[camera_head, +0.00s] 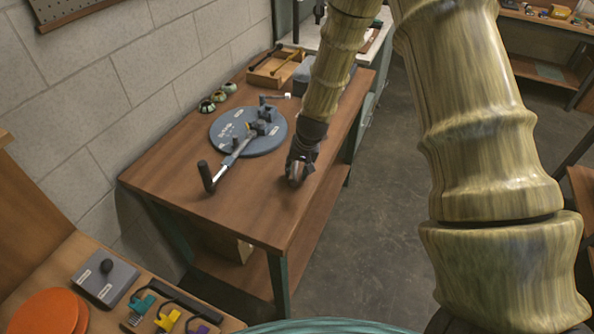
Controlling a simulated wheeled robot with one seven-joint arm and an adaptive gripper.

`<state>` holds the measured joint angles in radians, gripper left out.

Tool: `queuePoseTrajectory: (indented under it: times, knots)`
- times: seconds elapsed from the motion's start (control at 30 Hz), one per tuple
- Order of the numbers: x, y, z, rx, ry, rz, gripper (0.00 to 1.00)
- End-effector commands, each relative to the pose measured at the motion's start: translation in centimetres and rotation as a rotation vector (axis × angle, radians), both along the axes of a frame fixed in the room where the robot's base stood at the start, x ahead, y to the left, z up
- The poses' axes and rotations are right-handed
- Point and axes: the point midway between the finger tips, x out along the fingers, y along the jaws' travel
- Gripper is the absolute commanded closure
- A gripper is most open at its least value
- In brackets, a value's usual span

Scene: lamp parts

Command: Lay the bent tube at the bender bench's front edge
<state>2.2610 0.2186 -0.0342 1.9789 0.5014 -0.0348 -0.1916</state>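The bender bench (215,208) is a brown wooden table along the wall. A round blue-grey bender (262,144) sits on it, with a long lever and black handle (207,177) pointing toward the near left. My gripper (296,178) points down low over the bench top, right of the bender and close to the bench's right-hand long edge. Its fingers are small and dark, so I cannot tell whether they are open, shut or holding something. I cannot clearly make out the bent tube; a thin pale rod-like piece (278,97) shows behind the bender.
A wooden tray (262,82) and several small round pieces (207,106) stand at the bench's back. At the lower left, another table holds orange discs (48,312), a grey plate (105,277) and coloured clamps (168,320). The bench top near its front left is bare.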

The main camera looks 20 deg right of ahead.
Motion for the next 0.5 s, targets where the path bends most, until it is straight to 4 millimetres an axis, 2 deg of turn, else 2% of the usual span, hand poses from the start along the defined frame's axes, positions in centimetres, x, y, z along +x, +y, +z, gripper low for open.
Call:
queuePoseTrajectory:
  times: [0.5]
  knots:
    - [-1.8,-0.6,7.1,-0.002,-0.003,-0.001,0.64]
